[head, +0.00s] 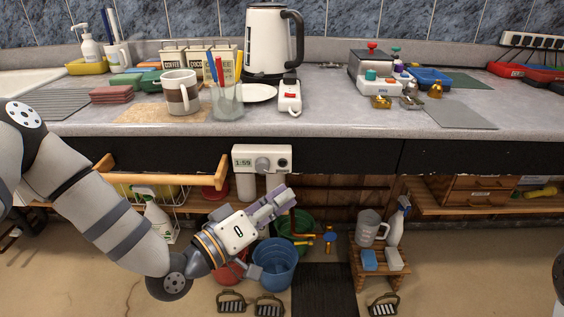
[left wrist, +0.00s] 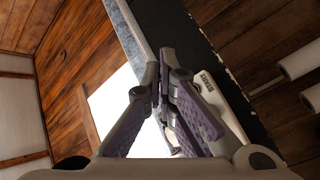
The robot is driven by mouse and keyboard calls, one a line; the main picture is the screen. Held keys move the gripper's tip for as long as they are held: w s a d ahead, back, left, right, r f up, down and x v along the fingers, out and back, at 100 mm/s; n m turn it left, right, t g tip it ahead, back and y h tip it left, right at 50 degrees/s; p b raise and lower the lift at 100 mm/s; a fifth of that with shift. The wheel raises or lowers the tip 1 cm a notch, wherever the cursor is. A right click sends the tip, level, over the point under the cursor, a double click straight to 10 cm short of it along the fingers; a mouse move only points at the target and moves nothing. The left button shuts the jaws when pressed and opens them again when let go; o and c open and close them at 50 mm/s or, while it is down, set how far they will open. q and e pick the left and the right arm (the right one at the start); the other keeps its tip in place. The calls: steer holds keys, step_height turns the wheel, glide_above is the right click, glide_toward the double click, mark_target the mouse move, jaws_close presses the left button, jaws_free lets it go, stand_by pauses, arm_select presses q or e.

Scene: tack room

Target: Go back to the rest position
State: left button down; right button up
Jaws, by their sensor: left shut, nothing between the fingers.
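My left gripper (head: 284,197) is in front of the counter's lower part, just below the white control box. Its purple-grey fingers point up and to the right. It is shut and empty. In the left wrist view the fingers (left wrist: 165,75) meet near the middle of the picture, with nothing between them. My left arm comes in from the left and bends low before the gripper. My right gripper is not in view; only a small part that may be my right arm shows at the right edge of the head view.
The counter (head: 340,112) above holds a kettle (head: 267,42), a striped mug (head: 180,92) and a glass of pens (head: 228,101). A control box (head: 262,158) and wooden rail (head: 170,180) are near the gripper. A blue bucket (head: 277,262) stands below; a stool (head: 380,262) is right.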

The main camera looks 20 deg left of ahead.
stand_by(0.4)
arm_select(q)
steer(key=s+d+f+m+g+y, duration=0.25)
steer(key=s+f+g, duration=0.65)
steer(key=s+f, duration=0.8)
steer(key=s+a+f+g+y, duration=0.2)
steer(key=s+a+g, duration=0.1)
steer(key=s, duration=0.5)
steer(key=s+a+f+g+y, duration=0.2)
steer(key=s+a+f+g, duration=0.1)
steer(key=s, duration=0.5)
steer(key=s+a+f+g+y+p, duration=0.1)
steer(key=s+a+f+g+y, duration=0.2)
steer(key=s+a, duration=0.2)
steer(key=s+m, duration=0.1)
steer(key=s, duration=0.2)
steer(key=shift+g, duration=0.3)
steer(key=shift+f, duration=0.1)
